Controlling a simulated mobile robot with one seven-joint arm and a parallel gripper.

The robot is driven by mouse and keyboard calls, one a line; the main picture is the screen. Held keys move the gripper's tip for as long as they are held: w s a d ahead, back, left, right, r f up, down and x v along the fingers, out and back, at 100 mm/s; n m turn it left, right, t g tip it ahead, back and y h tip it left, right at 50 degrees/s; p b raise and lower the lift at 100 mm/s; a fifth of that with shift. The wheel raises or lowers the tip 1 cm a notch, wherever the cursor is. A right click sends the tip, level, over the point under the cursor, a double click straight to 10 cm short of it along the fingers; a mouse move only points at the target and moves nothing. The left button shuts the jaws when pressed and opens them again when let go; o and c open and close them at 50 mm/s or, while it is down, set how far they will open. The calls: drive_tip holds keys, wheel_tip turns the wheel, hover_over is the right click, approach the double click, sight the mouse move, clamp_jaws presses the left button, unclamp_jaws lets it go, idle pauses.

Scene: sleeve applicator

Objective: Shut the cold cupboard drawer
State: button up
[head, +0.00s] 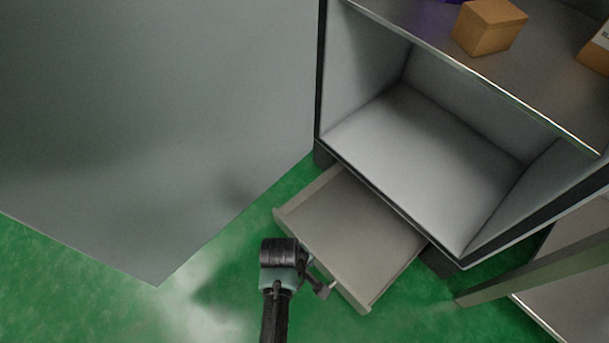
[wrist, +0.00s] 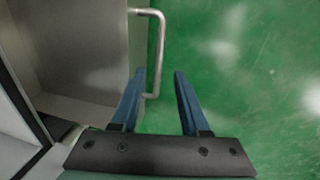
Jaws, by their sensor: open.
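The drawer (head: 350,230) at the foot of the grey cold cupboard (head: 425,150) is pulled out and looks empty. It also shows at the left of the wrist view (wrist: 80,50). Its metal bar handle (wrist: 160,50) is on the front face. My gripper (wrist: 160,76) is open and empty, with two blue fingers. In the wrist view the lower part of the handle lies between the fingers, close to the left one; I cannot tell whether they touch. In the head view my gripper (head: 318,287) is at the drawer front and partly hides the handle.
A large grey panel (head: 150,120) stands to the left of the cupboard. A cardboard box (head: 489,27) sits on the shelf above. A slanting grey post (head: 540,265) stands at the lower right. Green floor (head: 420,310) in front of the drawer is clear.

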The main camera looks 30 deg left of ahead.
drive_tip(key=shift+w+d+f+b, duration=0.1)
drive_tip(key=shift+w+f+b, duration=0.15)
drive_tip(key=shift+f+b, duration=0.7)
drive_tip(key=shift+w+d+f+b, duration=0.15)
drive_tip(key=shift+f+b, duration=0.3)
drive_tip(key=shift+f, duration=0.85)
drive_tip(key=shift+a, duration=0.1)
drive_tip(key=shift+c, duration=0.2)
clamp_jaws()
